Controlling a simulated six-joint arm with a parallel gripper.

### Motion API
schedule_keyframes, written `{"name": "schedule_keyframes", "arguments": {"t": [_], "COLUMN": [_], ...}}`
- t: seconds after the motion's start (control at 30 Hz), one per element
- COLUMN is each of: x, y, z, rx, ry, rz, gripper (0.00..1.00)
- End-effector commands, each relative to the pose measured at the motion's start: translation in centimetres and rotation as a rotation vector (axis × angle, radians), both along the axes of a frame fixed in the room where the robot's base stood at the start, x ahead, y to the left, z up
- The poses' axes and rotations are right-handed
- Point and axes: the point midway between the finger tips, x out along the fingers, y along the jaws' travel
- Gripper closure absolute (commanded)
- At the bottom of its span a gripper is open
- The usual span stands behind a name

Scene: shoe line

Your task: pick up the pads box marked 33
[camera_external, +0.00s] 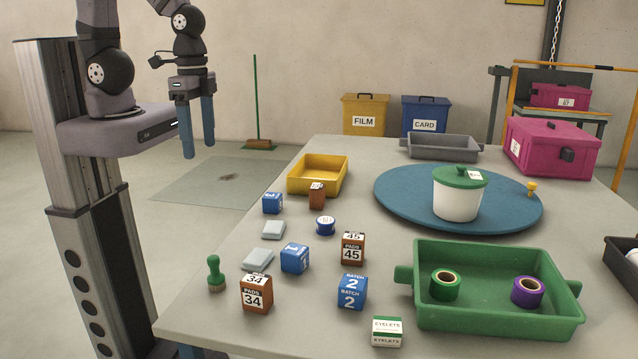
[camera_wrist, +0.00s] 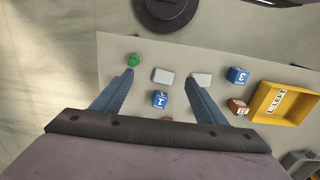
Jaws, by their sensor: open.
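Three brown boxes stand on the table in the external view. One reads PADS 34 (camera_external: 256,294) at the front left and one reads 45 (camera_external: 352,249) in the middle. The third, a smaller-looking brown box (camera_external: 317,196), stands by the yellow tray; its number is too small to read. In the wrist view this brown box (camera_wrist: 238,106) is right of my fingers, beside the tray. My gripper (camera_external: 199,150) is open and empty, high up and left of the table. Its fingers (camera_wrist: 159,78) point down in the wrist view.
Blue boxes (camera_external: 272,203) (camera_external: 295,258) (camera_external: 352,292), grey pads (camera_external: 273,230), a blue-white tin (camera_external: 325,225) and a green stamp (camera_external: 216,275) surround the brown boxes. The yellow tray (camera_external: 335,188) stands behind. A green tray (camera_external: 500,318) and a blue turntable (camera_external: 400,198) lie right.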

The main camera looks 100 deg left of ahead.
Motion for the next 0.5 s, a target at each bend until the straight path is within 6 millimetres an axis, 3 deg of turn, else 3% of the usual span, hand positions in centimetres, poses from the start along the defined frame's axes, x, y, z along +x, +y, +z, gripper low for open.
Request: {"name": "schedule_keyframes", "arguments": {"t": [0.33,0.5], "x": [0.2,2.3], "y": [0.0,0.4], "z": [5.0,3.1], "rx": [0.0,-0.095], "ry": [-0.009,-0.01], "rz": [0.0,0.299], "gripper": [0.34,0.34]}}
